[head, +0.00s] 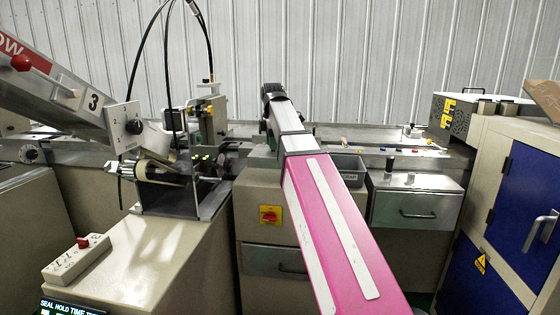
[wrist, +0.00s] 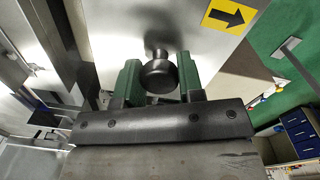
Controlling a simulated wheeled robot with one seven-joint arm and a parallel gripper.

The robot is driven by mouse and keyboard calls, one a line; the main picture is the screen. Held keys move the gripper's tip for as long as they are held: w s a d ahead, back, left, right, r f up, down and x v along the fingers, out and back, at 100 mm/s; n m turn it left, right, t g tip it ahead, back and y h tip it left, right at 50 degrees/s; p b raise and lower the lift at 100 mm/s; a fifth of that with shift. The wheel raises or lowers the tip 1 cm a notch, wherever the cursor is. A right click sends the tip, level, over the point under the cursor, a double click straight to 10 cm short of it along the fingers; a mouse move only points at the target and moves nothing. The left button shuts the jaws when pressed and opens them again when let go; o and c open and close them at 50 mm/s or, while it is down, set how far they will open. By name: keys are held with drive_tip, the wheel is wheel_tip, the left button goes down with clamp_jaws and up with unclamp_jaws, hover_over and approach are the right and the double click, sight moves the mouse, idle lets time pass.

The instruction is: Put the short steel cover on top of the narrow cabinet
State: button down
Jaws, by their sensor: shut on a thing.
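In the wrist view my gripper (wrist: 158,76) has its two green fingers on either side of a round dark knob (wrist: 157,73) and is shut on it. The knob stands on a shiny steel panel (wrist: 110,30) with a yellow arrow sticker, which looks like the steel cover. Whether the panel rests on something cannot be told. In the head view the gripper and its load are hidden behind my pink arm. A beige cabinet (head: 259,188) with a red switch stands behind my arm; I cannot tell surely whether it is the narrow cabinet.
A steel-fronted unit (head: 415,208) with a handle stands right of my arm. A blue-doored cabinet (head: 515,195) is at far right. The sealing machine (head: 180,195) with its slanted chute stands left. A grey bin (head: 348,167) sits close behind my arm.

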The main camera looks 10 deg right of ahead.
drive_tip(key=w+d+f, duration=0.3)
drive_tip(key=w+d, duration=0.1)
drive_tip(key=shift+w+f, duration=0.35)
drive_tip(key=shift+w, duration=0.05)
drive_tip(key=shift+f, duration=1.95)
drive_tip(key=shift+f, duration=0.1)
drive_tip(key=c, duration=0.7)
unclamp_jaws()
drive_tip(key=shift+c, duration=0.2)
wheel_tip(320, 180, up, 12)
drive_tip(key=shift+s+a+r, duration=0.1)
drive_tip(key=shift+s, duration=0.05)
